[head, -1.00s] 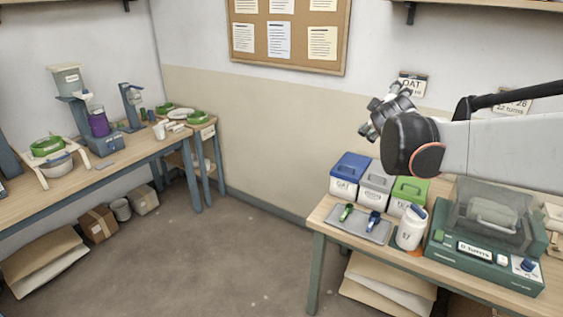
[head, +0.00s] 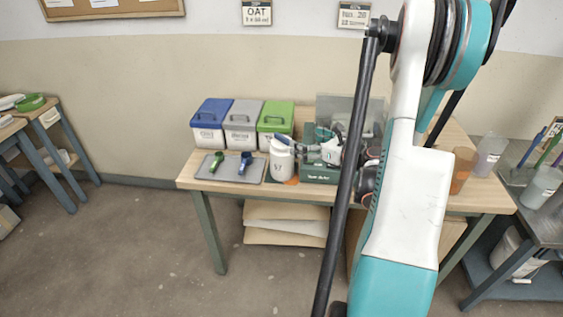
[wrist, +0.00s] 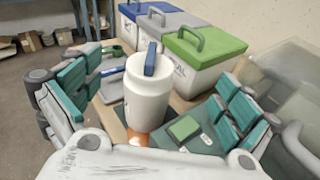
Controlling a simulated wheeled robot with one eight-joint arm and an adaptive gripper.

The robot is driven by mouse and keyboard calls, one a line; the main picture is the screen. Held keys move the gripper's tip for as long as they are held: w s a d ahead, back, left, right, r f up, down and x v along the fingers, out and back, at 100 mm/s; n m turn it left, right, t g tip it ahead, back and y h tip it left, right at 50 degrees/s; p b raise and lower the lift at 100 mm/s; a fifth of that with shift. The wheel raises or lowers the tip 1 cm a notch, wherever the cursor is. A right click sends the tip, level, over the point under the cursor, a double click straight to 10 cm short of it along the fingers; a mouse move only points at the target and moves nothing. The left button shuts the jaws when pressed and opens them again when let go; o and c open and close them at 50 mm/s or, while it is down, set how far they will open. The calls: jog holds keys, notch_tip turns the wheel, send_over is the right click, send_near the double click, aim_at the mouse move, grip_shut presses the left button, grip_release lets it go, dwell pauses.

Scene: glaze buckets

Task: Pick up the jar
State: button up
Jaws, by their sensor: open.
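The white jar (head: 282,160) stands upright on the wooden table, on an orange patch, in front of the green-lidded bin. In the wrist view the jar (wrist: 148,95) is near the middle, with a blue piece on its top. My gripper (head: 312,150) is open, just to the right of the jar in the head view. In the wrist view my gripper (wrist: 155,92) has its green-padded fingers spread on either side of the jar, with gaps left and right. The palm edge hides part of the view below the jar's base.
Blue, grey and green lidded bins (head: 240,125) stand behind the jar. A grey tray (head: 229,172) with a green and a blue tool lies to its left. A green machine (head: 318,173) with a clear cover is at its right, partly hidden by my arm.

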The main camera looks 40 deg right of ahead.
aim_at(282, 152)
jog(key=s+f+n+g, duration=0.1)
jog(key=s+f+n, duration=0.15)
jog(key=f, duration=0.25)
jog(key=shift+m+y, duration=0.3)
jog(key=shift+m, duration=0.05)
jog(key=shift+f+b+x, duration=0.25)
jog(key=shift+b+x, duration=0.55)
jog(key=shift+x, duration=2.45)
jog(key=shift+f+b+x, duration=0.2)
jog(key=shift+b+x, duration=0.55)
jog(key=shift+x, duration=2.5)
jog(key=shift+s+a+r, duration=0.1)
jog(key=shift+s+a, duration=0.05)
jog(key=shift+a, duration=0.05)
jog(key=c, duration=1.5)
